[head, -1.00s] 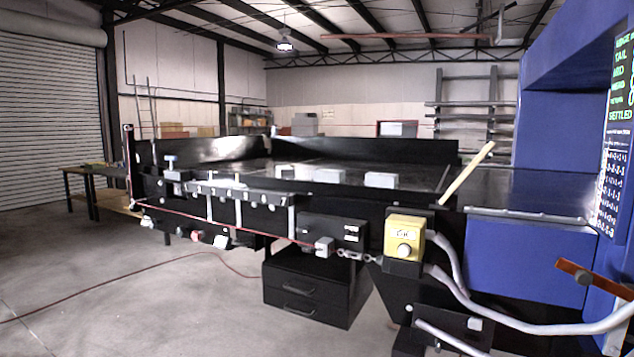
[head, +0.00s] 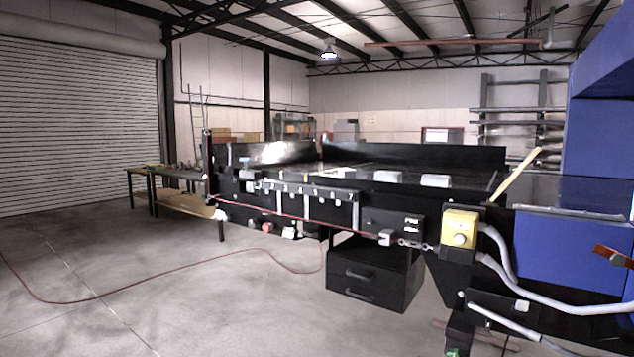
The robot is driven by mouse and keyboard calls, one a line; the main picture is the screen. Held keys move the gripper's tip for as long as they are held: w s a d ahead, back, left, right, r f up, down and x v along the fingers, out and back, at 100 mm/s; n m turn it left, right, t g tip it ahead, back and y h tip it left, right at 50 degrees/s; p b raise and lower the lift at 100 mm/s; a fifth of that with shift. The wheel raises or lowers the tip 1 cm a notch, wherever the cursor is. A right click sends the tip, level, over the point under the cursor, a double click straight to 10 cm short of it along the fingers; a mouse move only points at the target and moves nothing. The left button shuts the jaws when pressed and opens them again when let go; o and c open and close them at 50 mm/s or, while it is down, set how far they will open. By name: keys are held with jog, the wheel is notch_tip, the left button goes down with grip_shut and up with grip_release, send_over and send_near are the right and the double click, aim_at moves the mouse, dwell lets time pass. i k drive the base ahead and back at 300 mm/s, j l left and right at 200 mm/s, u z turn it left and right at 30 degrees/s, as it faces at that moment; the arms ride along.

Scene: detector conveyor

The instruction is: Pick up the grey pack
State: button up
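Two small pale grey-white blocks lie on the dark conveyor top (head: 465,193): a left block (head: 388,176) and a right block (head: 436,180). A flatter pale patch shows farther left on the same surface. I cannot tell which of these is the grey pack. My gripper is not in the head view.
A yellow control box (head: 459,229) with grey cables is on the conveyor's near side. A black drawer unit (head: 375,275) stands beneath it. A blue machine (head: 600,130) is at right. A workbench (head: 165,197) stands at left. A red hose (head: 150,296) crosses the otherwise open floor.

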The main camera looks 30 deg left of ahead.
aim_at(384, 176)
jog(key=i+j+u, duration=0.1)
jog(key=u, duration=0.25)
jog(key=i+u, duration=0.4)
jog(key=j+z, duration=0.15)
jog(key=z, duration=0.35)
jog(key=k+j+z, duration=0.1)
jog(key=z, duration=0.35)
jog(key=k+z, duration=0.15)
jog(key=z, duration=0.35)
jog(key=i+l+z, duration=0.25)
jog(key=k+j+u, duration=0.1)
jog(key=j+u, duration=0.15)
jog(key=u, duration=0.65)
jog(key=l+u, duration=0.2)
jog(key=u, duration=0.6)
jog(key=i+j+z, duration=0.45)
jog(key=i+j, duration=0.6)
jog(key=j, duration=0.15)
